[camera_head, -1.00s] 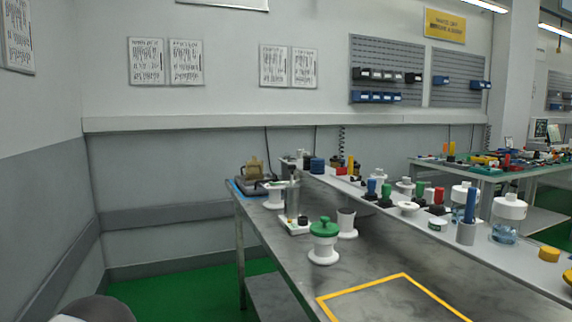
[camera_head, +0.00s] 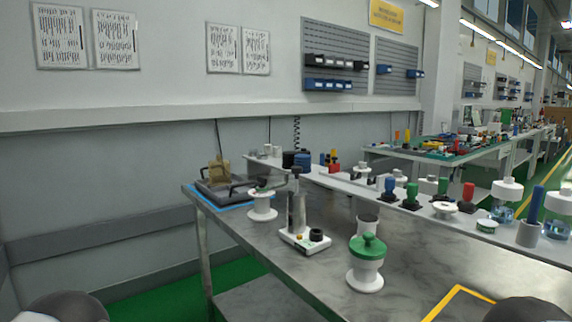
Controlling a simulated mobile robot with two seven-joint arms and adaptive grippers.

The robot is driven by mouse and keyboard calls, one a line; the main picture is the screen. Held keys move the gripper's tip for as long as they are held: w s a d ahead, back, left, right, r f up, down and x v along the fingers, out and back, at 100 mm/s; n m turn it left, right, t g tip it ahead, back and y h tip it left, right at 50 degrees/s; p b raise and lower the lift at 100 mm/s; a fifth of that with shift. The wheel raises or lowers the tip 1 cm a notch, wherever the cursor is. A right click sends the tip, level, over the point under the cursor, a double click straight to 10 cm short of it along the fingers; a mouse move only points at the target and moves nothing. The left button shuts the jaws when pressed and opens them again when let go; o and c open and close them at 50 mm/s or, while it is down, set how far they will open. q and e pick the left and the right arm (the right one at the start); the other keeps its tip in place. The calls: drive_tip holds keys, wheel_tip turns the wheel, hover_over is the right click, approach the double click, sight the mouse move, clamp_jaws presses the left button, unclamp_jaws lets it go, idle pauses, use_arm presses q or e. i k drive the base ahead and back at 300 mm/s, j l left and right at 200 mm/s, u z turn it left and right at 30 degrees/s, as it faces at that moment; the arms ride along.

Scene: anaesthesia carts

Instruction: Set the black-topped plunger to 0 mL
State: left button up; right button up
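A stand with a white base (camera_head: 305,239) and an upright grey, tube-like column (camera_head: 297,212) stands on the near grey table. A black top (camera_head: 295,170) sits at the column's upper end; this looks like the black-topped plunger. Any mL scale is too small to read. Neither of my grippers is in view. Only dark, rounded parts, probably of my arms, show at the bottom left and bottom right corners.
A green-topped white spool-like piece (camera_head: 366,262) stands right of the stand, with a white-and-dark cup (camera_head: 367,224) behind it. A white spool (camera_head: 262,205) and a blue mat (camera_head: 213,203) lie to the left. A raised shelf (camera_head: 465,220) carries several coloured pieces. Yellow tape (camera_head: 458,290) marks the front tabletop.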

sight(297, 170)
drive_tip(key=i+j+z, duration=0.1)
drive_tip(key=j, duration=0.25)
drive_tip(key=i+j+z, duration=0.1)
drive_tip(key=i+j, duration=0.3)
drive_tip(key=j, duration=0.3)
drive_tip(key=i+j+z, duration=0.15)
drive_tip(key=j, duration=0.2)
